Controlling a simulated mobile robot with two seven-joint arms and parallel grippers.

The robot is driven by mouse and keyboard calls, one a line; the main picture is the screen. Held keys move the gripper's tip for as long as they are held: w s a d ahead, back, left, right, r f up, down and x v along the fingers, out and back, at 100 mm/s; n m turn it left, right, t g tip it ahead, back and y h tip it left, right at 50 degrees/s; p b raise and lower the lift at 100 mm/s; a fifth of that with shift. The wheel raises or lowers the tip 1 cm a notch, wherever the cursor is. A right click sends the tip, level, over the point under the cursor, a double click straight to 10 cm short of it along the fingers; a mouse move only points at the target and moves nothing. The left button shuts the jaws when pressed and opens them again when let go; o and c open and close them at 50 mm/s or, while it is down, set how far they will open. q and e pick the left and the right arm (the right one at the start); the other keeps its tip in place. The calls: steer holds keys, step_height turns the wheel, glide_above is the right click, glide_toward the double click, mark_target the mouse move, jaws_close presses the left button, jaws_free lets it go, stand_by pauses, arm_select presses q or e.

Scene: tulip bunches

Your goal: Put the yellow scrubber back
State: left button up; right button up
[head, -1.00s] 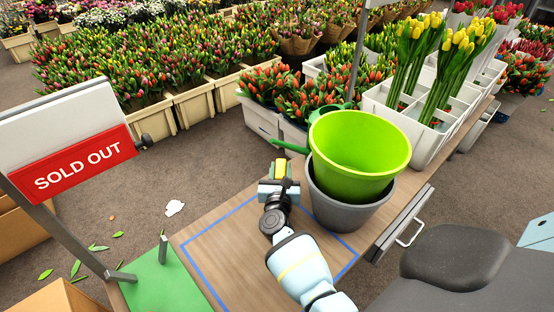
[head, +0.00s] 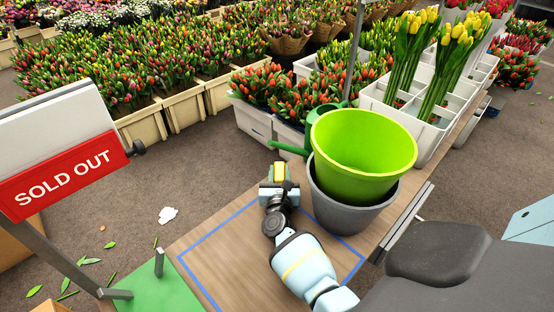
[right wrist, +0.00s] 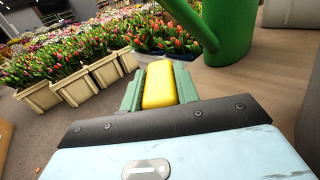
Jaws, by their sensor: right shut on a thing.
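The yellow scrubber (head: 279,172) is between the fingers of my right gripper (head: 278,181), near the far edge of the wooden table. In the right wrist view the scrubber (right wrist: 159,85) shows as a yellow block between two green fingers (right wrist: 158,90), which are shut on it. My right gripper is just left of the grey pot. Whether the scrubber touches the table is hard to tell. My left gripper does not show in either view.
A lime green pot (head: 363,145) sits in a grey pot (head: 350,212) on the wooden table (head: 235,262). A blue outline (head: 212,235) marks the tabletop. A green watering can (head: 290,148) stands behind. A green mat (head: 160,292) and SOLD OUT sign (head: 65,180) are at left.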

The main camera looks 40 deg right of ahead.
steer(key=shift+f, duration=0.2)
steer(key=o, duration=1.1)
steer(key=shift+r, duration=0.1)
